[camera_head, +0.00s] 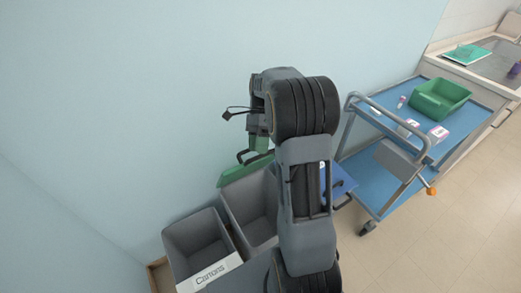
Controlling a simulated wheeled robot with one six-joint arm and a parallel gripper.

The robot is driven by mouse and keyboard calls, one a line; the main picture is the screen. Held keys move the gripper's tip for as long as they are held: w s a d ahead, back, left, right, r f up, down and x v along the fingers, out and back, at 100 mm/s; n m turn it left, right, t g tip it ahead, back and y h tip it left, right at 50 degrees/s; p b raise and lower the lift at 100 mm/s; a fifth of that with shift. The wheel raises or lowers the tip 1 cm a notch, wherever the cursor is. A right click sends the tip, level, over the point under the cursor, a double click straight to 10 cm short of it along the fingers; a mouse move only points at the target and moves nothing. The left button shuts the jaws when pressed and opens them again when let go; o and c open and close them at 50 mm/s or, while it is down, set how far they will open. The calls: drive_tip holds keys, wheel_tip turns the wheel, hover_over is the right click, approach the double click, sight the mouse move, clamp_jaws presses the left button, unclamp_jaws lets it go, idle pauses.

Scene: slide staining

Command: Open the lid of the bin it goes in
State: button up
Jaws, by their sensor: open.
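A grey bin (262,212) stands by the wall, its mouth uncovered. Its green lid (236,175) is raised and tilted up at the bin's back edge. My gripper (254,158) is open, pointing down at the upper part of the green lid. I cannot tell whether the fingers touch it. To the left is a grey bin labelled "Cartons" (208,272), open at the top and apparently empty. A blue lid (340,184) shows to the right, partly hidden behind my arm. My arm also covers the right side of the green-lidded bin.
A blue two-shelf trolley (379,183) stands to the right, with a green tray (440,99) and small labelled containers on top. A counter with a sink (490,62) is at the far right. The pale wall is close behind the bins. Floor is clear at lower right.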

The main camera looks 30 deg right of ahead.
drive_tip(key=shift+s+a+r, duration=0.15)
drive_tip(key=shift+s+r, duration=0.15)
drive_tip(key=shift+s, duration=0.4)
drive_tip(key=shift+s+a+r, duration=0.15)
drive_tip(key=shift+s+r, duration=0.15)
drive_tip(key=shift+s, duration=0.35)
